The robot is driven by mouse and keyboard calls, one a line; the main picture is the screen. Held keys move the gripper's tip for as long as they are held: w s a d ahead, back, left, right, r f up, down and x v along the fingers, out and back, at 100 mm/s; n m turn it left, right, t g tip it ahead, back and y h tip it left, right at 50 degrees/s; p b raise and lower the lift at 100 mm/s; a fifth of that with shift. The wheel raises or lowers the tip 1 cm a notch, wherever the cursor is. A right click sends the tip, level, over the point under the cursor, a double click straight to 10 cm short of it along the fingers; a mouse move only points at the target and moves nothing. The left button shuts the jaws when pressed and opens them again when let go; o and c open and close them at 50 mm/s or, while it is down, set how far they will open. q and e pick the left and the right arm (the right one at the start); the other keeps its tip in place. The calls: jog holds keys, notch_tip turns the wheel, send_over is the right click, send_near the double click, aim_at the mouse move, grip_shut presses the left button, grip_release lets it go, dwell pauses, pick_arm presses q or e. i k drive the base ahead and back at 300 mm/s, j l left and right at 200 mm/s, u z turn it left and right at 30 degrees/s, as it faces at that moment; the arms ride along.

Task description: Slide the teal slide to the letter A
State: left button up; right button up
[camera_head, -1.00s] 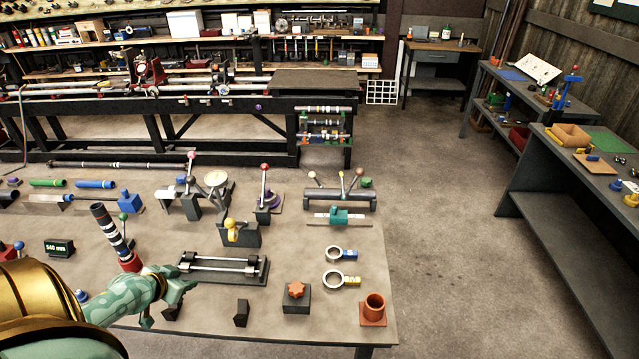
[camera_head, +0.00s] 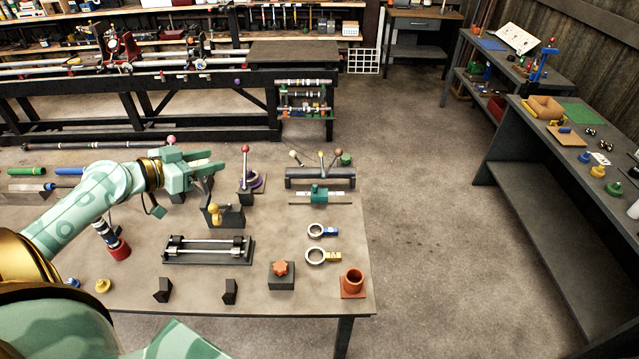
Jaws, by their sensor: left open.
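The teal slide (camera_head: 319,191) sits on a thin dark rail with a white label strip (camera_head: 337,195), near the far right of the workbench. The slide is around the middle of the strip; the letters are too small to read. My left gripper (camera_head: 213,173) is open and empty, raised over the bench to the left of the slide and clearly apart from it. A red-knobbed lever stands between them. My right gripper is outside the picture.
A dark block with three knobbed levers (camera_head: 320,178) stands just behind the slide. A red-knobbed lever (camera_head: 245,165) and a yellow-knobbed block (camera_head: 216,214) stand near my left gripper. Two ring gauges (camera_head: 315,256) lie in front. Bench surface right of the slide is clear.

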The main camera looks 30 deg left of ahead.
aim_at(318, 194)
jog(key=i, duration=0.9)
